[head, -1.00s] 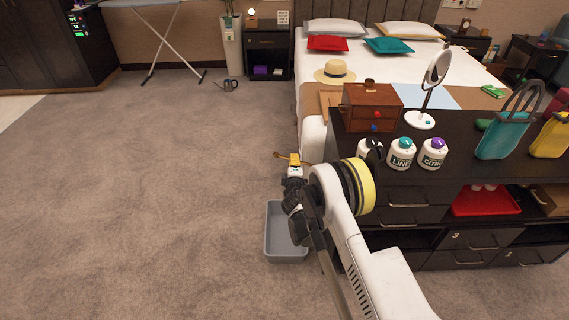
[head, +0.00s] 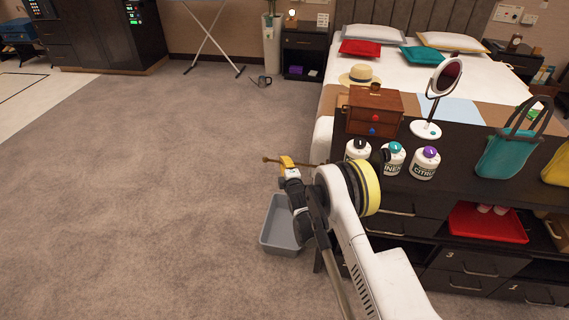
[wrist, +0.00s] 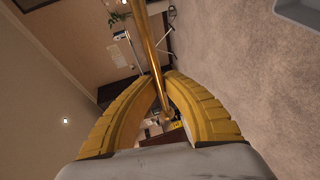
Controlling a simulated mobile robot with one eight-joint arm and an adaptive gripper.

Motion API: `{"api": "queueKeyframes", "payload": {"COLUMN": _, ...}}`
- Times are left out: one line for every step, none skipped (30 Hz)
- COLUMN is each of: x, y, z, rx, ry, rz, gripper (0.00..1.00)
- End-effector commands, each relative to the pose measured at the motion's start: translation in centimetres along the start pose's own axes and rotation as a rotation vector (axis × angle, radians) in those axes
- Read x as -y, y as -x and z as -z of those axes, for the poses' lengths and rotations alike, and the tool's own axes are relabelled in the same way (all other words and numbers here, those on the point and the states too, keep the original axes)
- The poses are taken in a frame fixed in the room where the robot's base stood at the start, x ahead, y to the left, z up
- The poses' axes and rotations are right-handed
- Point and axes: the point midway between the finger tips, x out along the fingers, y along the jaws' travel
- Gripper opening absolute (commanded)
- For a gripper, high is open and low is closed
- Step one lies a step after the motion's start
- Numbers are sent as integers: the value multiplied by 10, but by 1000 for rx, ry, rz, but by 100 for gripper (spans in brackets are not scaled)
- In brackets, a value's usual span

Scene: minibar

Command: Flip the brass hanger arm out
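The brass hanger arm (head: 270,160) is a thin rod at the left end of the dark cabinet, sticking out to the left over the carpet in the head view. My gripper (head: 287,161) is at the rod, with its yellow fingers around it. In the wrist view the brass rod (wrist: 148,38) runs from the top edge down between the two yellow fingertips (wrist: 165,77), which are nearly together on it. The rod's mount on the cabinet is mostly hidden behind my arm.
A grey bin (head: 281,226) stands on the floor below my gripper. Bottles (head: 392,159), a wooden drawer box (head: 374,112) and a round mirror (head: 445,78) stand on the cabinet top (head: 450,186). The carpet (head: 150,180) to the left is open.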

Motion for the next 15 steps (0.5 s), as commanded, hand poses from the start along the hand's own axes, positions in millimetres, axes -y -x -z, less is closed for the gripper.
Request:
{"api": "queueKeyframes", "payload": {"x": 0, "y": 0, "z": 0, "rx": -1, "ry": 0, "rz": 0, "gripper": 0}}
{"api": "queueKeyframes", "payload": {"x": 0, "y": 0, "z": 0, "rx": -1, "ry": 0, "rz": 0, "gripper": 0}}
{"api": "queueKeyframes", "payload": {"x": 0, "y": 0, "z": 0, "rx": -1, "ry": 1, "rz": 0, "gripper": 0}}
{"api": "queueKeyframes", "payload": {"x": 0, "y": 0, "z": 0, "rx": -1, "ry": 1, "rz": 0, "gripper": 0}}
{"api": "queueKeyframes", "payload": {"x": 0, "y": 0, "z": 1, "rx": -1, "ry": 1, "rz": 0, "gripper": 0}}
{"api": "queueKeyframes", "payload": {"x": 0, "y": 0, "z": 1, "rx": -1, "ry": 1, "rz": 1, "gripper": 0}}
{"api": "queueKeyframes", "payload": {"x": 0, "y": 0, "z": 1, "rx": -2, "ry": 1, "rz": 1, "gripper": 0}}
{"api": "queueKeyframes", "payload": {"x": 0, "y": 0, "z": 1, "rx": -2, "ry": 1, "rz": 1, "gripper": 0}}
{"api": "queueKeyframes", "payload": {"x": 0, "y": 0, "z": 1, "rx": -2, "ry": 1, "rz": 1, "gripper": 0}}
{"api": "queueKeyframes", "payload": {"x": 1, "y": 0, "z": 1, "rx": -2, "ry": 1, "rz": 1, "gripper": 0}}
{"api": "queueKeyframes", "payload": {"x": 1, "y": 0, "z": 1, "rx": -2, "ry": 1, "rz": 1, "gripper": 14}}
{"api": "queueKeyframes", "payload": {"x": 1, "y": 0, "z": 1, "rx": -2, "ry": 1, "rz": 1, "gripper": 26}}
{"api": "queueKeyframes", "payload": {"x": 1, "y": 0, "z": 1, "rx": -2, "ry": 1, "rz": 1, "gripper": 32}}
{"api": "queueKeyframes", "payload": {"x": 1, "y": 0, "z": 1, "rx": -2, "ry": 1, "rz": 1, "gripper": 32}}
{"api": "queueKeyframes", "payload": {"x": 1, "y": 0, "z": 1, "rx": -2, "ry": 1, "rz": 1, "gripper": 32}}
